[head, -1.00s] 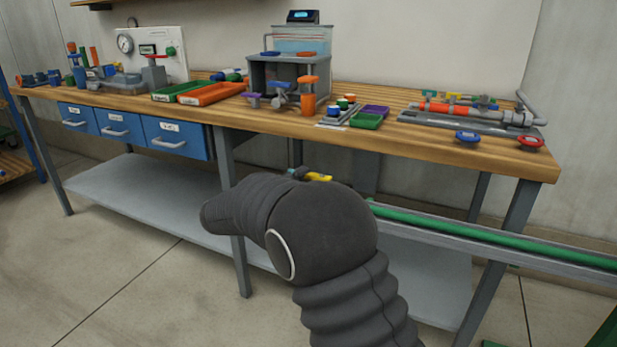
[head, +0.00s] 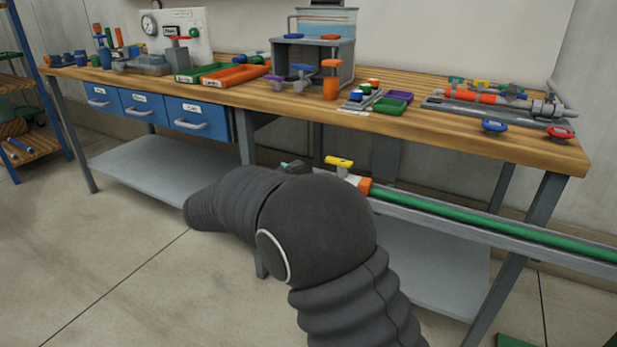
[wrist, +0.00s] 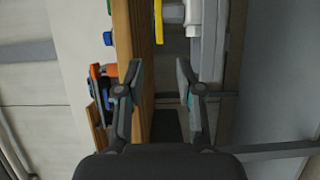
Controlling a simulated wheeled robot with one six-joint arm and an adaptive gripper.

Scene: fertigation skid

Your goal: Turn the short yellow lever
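A short yellow lever (head: 339,161) sits on a white fitting beside an orange collar, at the left end of a green pipe in front of the bench. My arm partly hides that fitting in the head view. In the wrist view, yellow lever parts (wrist: 172,13) show at the top, next to a white fitting (wrist: 194,18). My gripper (wrist: 160,80) is open with nothing between its fingers, and the lever lies beyond the fingertips. In the head view my arm hides most of the gripper. A second yellow handle (head: 482,84) is on the bench-top pipe rig.
The green pipe (head: 480,232) runs along a grey rail in front of the wooden bench (head: 440,133). Red (head: 560,132) and blue (head: 494,126) knobs stand near the bench's right front edge. Blue drawers (head: 150,108) hang at left.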

